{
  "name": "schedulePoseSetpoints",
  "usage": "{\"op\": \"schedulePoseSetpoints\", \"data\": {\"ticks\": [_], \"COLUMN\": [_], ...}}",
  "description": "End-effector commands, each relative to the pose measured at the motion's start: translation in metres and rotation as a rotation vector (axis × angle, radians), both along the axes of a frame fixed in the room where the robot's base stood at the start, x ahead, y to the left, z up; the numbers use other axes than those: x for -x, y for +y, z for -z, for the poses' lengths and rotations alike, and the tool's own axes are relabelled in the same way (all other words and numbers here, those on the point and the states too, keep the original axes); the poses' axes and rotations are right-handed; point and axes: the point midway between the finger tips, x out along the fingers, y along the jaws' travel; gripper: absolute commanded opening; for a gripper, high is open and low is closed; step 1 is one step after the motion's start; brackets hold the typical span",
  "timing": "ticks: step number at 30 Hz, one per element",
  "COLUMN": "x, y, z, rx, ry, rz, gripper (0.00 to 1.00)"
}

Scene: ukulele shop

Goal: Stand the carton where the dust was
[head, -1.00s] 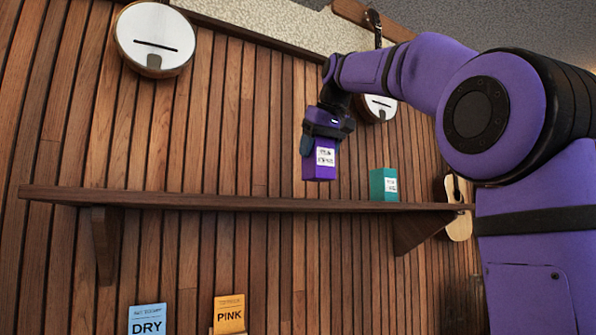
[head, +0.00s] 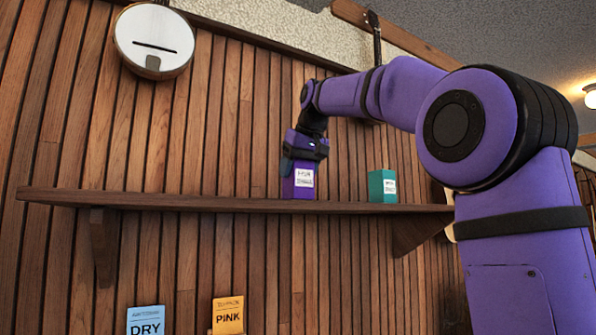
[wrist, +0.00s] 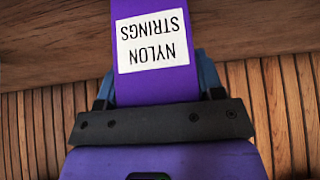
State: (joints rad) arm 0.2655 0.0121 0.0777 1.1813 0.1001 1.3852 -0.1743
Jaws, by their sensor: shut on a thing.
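A purple carton (head: 299,181) with a white label is upright in my gripper, low over the wooden shelf (head: 150,201), left of the teal box. Its base is at the shelf's front edge line in the head view; I cannot tell whether it touches the board. In the wrist view the carton (wrist: 153,80) reads "NYLON STRINGS", upside down. My gripper (head: 303,160) is shut on the carton's upper part; it also shows in the wrist view (wrist: 158,92). No dust shows on the visible part of the shelf.
A teal box (head: 383,187) stands on the shelf to the right. The shelf left of the carton looks clear. Below are a blue "DRY" card (head: 146,320) and an orange "PINK" card (head: 228,315). A round banjo-like instrument (head: 154,41) hangs above left.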

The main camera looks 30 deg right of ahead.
Motion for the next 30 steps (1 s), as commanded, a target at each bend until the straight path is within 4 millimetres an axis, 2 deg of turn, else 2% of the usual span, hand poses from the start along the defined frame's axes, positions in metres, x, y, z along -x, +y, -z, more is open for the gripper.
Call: {"op": "schedulePoseSetpoints", "data": {"ticks": [11, 12, 15, 25, 30], "x": [0.0, 0.0, 0.0, 0.0, 0.008], "y": [0.0, 0.0, 0.0, 0.0, 0.0], "z": [0.003, 0.004, 0.004, 0.002, -0.014], "rx": [0.0, 0.0, 0.0, 0.0, 0.001], "ry": [0.0, 0.0, 0.0, 0.0, -0.002], "rz": [0.0, 0.0, 0.0, 0.0, 0.001], "gripper": [0.36, 0.64, 0.87, 0.87, 0.87]}}
